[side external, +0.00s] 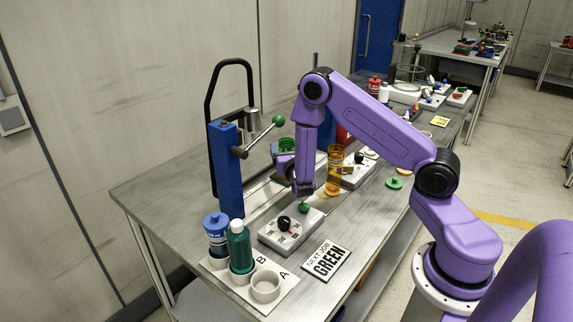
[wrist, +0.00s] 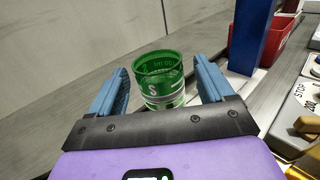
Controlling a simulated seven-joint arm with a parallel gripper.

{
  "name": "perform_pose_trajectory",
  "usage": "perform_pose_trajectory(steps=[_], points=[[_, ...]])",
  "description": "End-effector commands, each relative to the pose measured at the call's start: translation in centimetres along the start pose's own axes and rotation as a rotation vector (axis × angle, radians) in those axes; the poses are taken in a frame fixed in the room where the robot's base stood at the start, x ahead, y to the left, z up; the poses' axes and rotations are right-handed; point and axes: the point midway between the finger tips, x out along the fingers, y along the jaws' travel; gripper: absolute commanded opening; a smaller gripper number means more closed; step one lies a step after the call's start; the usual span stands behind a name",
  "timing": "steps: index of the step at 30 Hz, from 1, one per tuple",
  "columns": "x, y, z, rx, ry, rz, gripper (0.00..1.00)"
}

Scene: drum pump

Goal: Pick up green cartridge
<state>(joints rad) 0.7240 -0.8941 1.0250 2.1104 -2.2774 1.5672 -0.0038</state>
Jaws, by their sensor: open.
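The green cartridge (wrist: 158,72) is a clear, open-topped cylinder with a green upper band and white markings. In the wrist view it stands upright ahead of my gripper (wrist: 161,84), in the gap between the two blue fingers. The fingers are open, with a visible space on each side of the cartridge. In the side view the green cartridge (side external: 287,144) shows small behind my wrist, near the blue press column. My gripper (side external: 285,158) is partly hidden there by my own arm.
A blue lever press (side external: 226,170) with a green-balled handle stands left of my gripper. A grey control box (side external: 291,230), an amber cylinder (side external: 334,172) and a "NEXT JOB GREEN" sign (side external: 326,260) are nearby. Bottles and a cup stand on a white board (side external: 240,285) in front.

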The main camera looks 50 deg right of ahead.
Motion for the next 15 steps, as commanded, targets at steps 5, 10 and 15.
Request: perform_pose_trajectory(steps=[5, 10, 15], points=[[1.41, -0.06, -0.01, -0.001, 0.0, -0.001, 0.81], [1.47, -0.04, -0.03, -0.002, 0.001, 0.0, 0.81], [1.44, -0.03, -0.02, -0.002, 0.001, 0.0, 0.45]])
